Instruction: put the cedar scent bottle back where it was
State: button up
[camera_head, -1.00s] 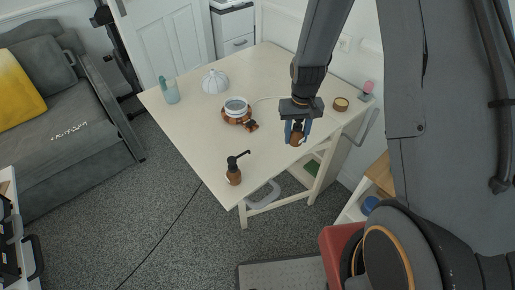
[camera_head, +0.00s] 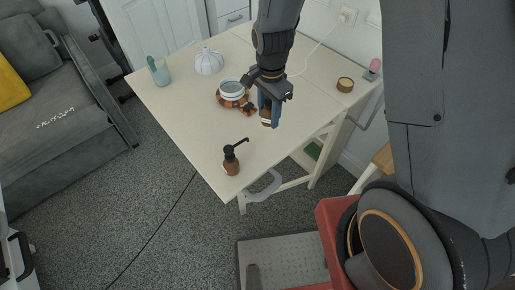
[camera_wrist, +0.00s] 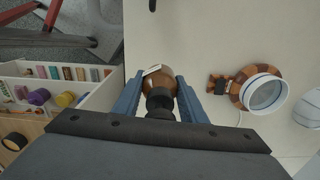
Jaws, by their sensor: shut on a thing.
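My gripper (camera_head: 271,108) is shut on a small brown bottle (camera_head: 266,116) with a black neck, above the cream table (camera_head: 185,117). In the wrist view the bottle (camera_wrist: 158,80) sits between the two blue fingers of my gripper (camera_wrist: 157,95), with part of a pale label showing. I cannot read the label, so I cannot tell whether it is the cedar one. A brown pump bottle (camera_head: 231,160) with a black spout stands near the table's front corner.
A brown-and-cream ring-shaped piece with a white-rimmed jar (camera_head: 232,88) stands left of my gripper. A white pumpkin (camera_head: 208,62), a teal cup (camera_head: 159,72) and a small round tin (camera_head: 345,84) stand farther off. Table between jar and pump bottle is clear.

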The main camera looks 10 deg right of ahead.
aim_at(258, 148)
jog(key=s+a+m+b, duration=0.1)
jog(key=s+a+m, duration=0.25)
jog(key=m, duration=0.25)
jog(key=shift+w+a+f+p, duration=0.15)
jog(key=shift+f+p, duration=0.15)
jog(key=shift+f, duration=1.25)
jog(key=shift+w+d+f+p, duration=0.1)
jog(key=shift+f+p, duration=0.25)
jog(key=shift+f, duration=1.25)
jog(key=shift+w+a+f+p, duration=0.15)
jog(key=shift+f+p, duration=0.15)
jog(key=shift+f, duration=1.25)
jog(key=shift+d, duration=0.1)
jog(key=o, duration=1.2)
jog(key=shift+f, duration=0.1)
